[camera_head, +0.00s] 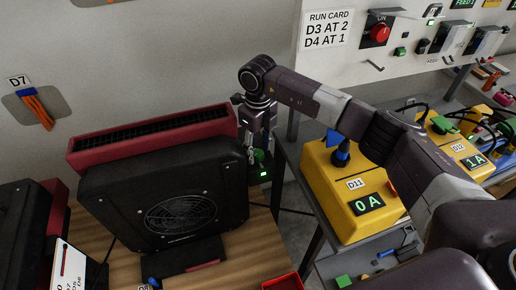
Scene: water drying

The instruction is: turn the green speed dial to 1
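A green dial (259,156) shows at the right side of a black and red machine (160,190) with a round fan grille, on the wooden table. A small dark display with green light (264,174) sits just below the dial. The digit on it is too small to read. My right arm reaches in from the right, and its gripper (252,150) points down right at the dial. The fingers partly cover the dial; whether they touch or clasp it is not clear. My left gripper is not in view.
A yellow unit (345,185) labelled D11, reading "0 A", stands right of the table under my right arm. Another yellow unit (470,150) reads "1A". A run card (326,30) says "D3 AT 2, D4 AT 1". Another dark machine (25,215) stands at left.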

